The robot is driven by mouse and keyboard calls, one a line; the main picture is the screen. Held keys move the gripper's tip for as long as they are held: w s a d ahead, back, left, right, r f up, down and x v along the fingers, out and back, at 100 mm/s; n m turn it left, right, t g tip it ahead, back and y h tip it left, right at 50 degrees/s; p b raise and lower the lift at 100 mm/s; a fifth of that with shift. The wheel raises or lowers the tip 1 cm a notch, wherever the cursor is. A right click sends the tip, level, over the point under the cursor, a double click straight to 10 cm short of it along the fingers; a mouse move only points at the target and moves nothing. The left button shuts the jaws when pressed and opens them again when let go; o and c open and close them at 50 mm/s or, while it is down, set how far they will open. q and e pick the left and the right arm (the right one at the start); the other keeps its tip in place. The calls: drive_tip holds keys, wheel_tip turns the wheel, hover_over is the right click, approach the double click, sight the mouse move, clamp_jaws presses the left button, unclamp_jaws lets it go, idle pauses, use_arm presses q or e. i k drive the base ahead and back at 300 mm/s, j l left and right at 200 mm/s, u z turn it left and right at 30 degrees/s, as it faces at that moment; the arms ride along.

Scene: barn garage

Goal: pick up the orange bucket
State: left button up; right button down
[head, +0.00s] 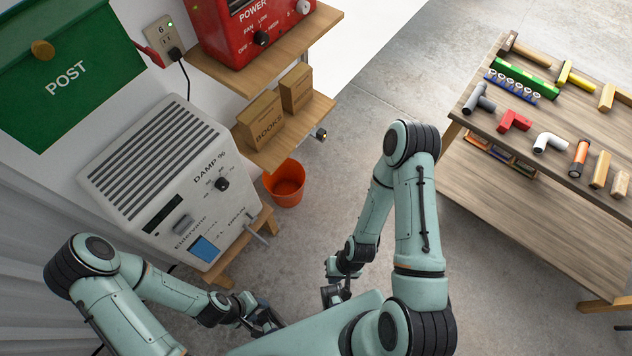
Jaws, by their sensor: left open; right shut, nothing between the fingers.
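The orange bucket (289,192) stands upright on the concrete floor, below the low wooden shelf and just right of the dehumidifier's stand. Its open top faces up and it looks empty. My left gripper (266,320) is open, near the bottom of the view, well apart from the bucket. My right gripper (336,290) is shut and empty, below and to the right of the bucket in the picture. Neither gripper touches the bucket. The fingers of both are small and partly hidden by my own arms and body.
A white dehumidifier (160,165) stands left of the bucket. Wooden shelves (288,140) with boxes and a red heater (245,30) overhang behind it. A wooden workbench (555,115) with pipes and tools is at right. The floor between bucket and workbench is mostly clear.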

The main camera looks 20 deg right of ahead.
sight(286, 184)
drive_tip(key=z, duration=0.35)
drive_tip(key=i+l+u, duration=0.1)
drive_tip(key=u, duration=1.7)
drive_tip(key=i+l, duration=0.1)
drive_tip(key=l, duration=1.4)
